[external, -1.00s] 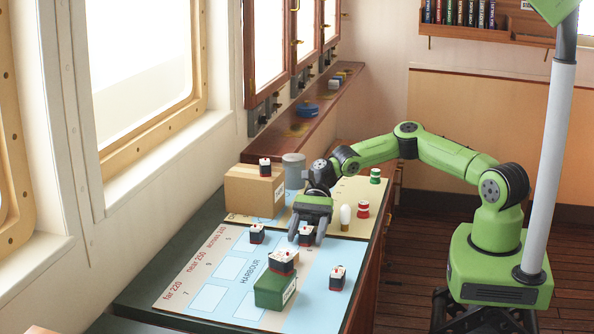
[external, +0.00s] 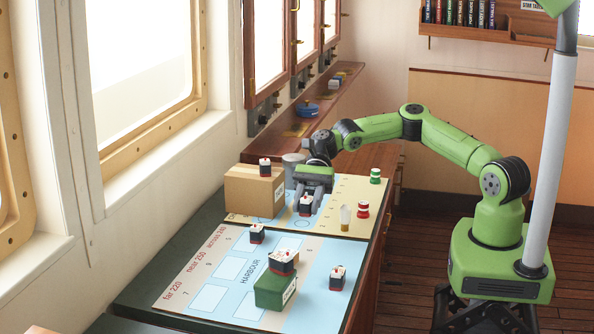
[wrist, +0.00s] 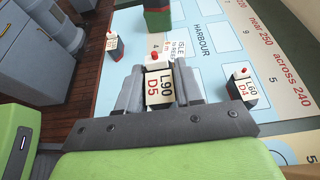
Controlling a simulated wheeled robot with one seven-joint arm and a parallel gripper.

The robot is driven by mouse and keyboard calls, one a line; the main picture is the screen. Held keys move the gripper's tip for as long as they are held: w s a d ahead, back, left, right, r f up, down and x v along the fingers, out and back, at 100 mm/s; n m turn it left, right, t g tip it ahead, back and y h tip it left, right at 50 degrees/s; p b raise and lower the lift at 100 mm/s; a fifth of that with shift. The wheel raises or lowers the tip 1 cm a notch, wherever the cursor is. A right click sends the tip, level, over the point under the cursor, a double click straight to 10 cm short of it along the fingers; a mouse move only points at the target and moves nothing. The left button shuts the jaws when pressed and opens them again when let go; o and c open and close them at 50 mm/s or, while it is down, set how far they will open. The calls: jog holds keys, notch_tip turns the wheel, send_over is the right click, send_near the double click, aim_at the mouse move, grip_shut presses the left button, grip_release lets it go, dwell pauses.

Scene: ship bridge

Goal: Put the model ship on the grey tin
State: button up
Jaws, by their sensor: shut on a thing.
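A small model ship (external: 305,204), dark-hulled with a white top, is held between the fingers of my gripper (external: 308,196). In the wrist view the ship (wrist: 159,88) shows a label reading L90 D5, with a finger of my gripper (wrist: 160,78) on each side. It appears held above the yellowish chart, but the exact height is hard to tell. The grey tin (external: 291,160) is a plain cylinder behind my gripper, beside the brown box. My gripper hides part of it. The tin is not visible in the wrist view.
A brown box (external: 247,190) left of the gripper carries another ship (external: 265,168). A green box (external: 268,292) with a ship on it stands on the harbour chart (external: 211,298), among other ships. White, red and green pieces (external: 362,209) stand to the right.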

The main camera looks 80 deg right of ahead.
notch_tip(320, 180, up, 17)
jog(key=w+d+f+m+t+h+p, duration=0.1)
jog(key=w+d+f+m+t+p, duration=0.2)
jog(key=w+d+m+t+p, duration=0.25)
notch_tip(320, 180, up, 3)
jog(key=m+t+h+p, duration=0.7)
jog(key=m+t+h, duration=0.1)
jog(key=m+h, duration=0.45)
send_over(293, 157)
notch_tip(293, 157, down, 16)
jog(key=shift+w+d+r, duration=0.1)
jog(key=shift+r, duration=0.05)
jog(key=o, duration=1)
